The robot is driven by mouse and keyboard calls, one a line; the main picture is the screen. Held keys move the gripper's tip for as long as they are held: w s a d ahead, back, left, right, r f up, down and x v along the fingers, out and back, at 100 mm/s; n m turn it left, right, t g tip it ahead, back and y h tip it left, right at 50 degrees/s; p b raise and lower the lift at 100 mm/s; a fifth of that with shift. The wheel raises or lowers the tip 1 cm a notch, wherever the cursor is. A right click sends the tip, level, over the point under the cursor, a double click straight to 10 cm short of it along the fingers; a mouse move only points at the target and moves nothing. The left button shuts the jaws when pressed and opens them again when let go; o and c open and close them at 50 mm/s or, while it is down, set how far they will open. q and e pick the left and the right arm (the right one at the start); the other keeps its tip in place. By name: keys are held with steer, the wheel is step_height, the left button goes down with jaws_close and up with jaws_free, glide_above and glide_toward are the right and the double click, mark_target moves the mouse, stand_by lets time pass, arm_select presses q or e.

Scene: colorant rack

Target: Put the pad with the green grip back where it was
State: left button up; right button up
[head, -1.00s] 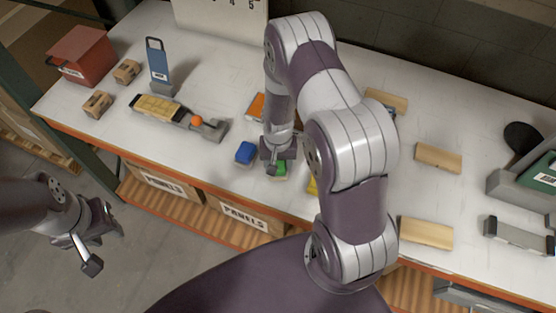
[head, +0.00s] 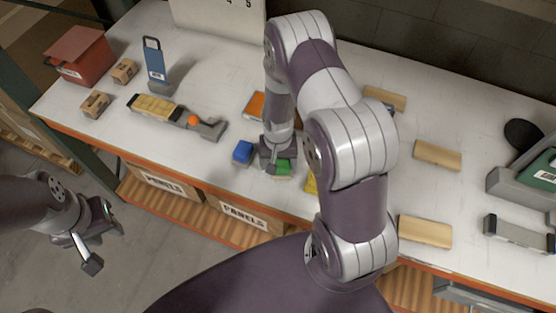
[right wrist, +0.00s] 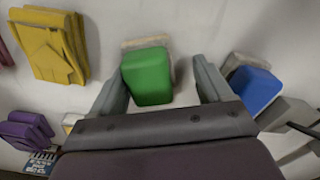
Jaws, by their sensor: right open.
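The pad with the green grip (right wrist: 147,76) lies on the white bench, its pale base showing behind the green block. It also shows partly in the head view (head: 283,168), beneath my right gripper. My right gripper (right wrist: 158,84) is open, with one finger to each side of the green grip; I cannot tell whether they touch it. In the head view the right gripper (head: 277,158) points down at the bench and is partly hidden by its own arm. My left gripper (head: 88,243) is open and empty, off the bench over the floor.
A blue-gripped pad (right wrist: 257,90) lies close to the right finger in the wrist view. A yellow piece (right wrist: 55,50) and a purple one (right wrist: 25,130) lie to the left. An orange piece (head: 256,105) lies behind. Wooden blocks (head: 425,231) stand farther right.

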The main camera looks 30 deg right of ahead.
mark_target(277, 163)
stand_by(0.4)
steer(key=shift+r, duration=0.25)
step_height(277, 163, up, 12)
steer(key=b, duration=0.2)
steer(key=s+a+r+n+t+b, duration=0.1)
steer(key=s+a+r+n+b, duration=0.1)
steer(key=s+a+n, duration=0.3)
steer(key=s+r, duration=0.1)
steer(key=s, duration=0.3)
steer(key=shift+a+r+n+b, duration=0.15)
steer(key=shift+r+n+b, duration=0.15)
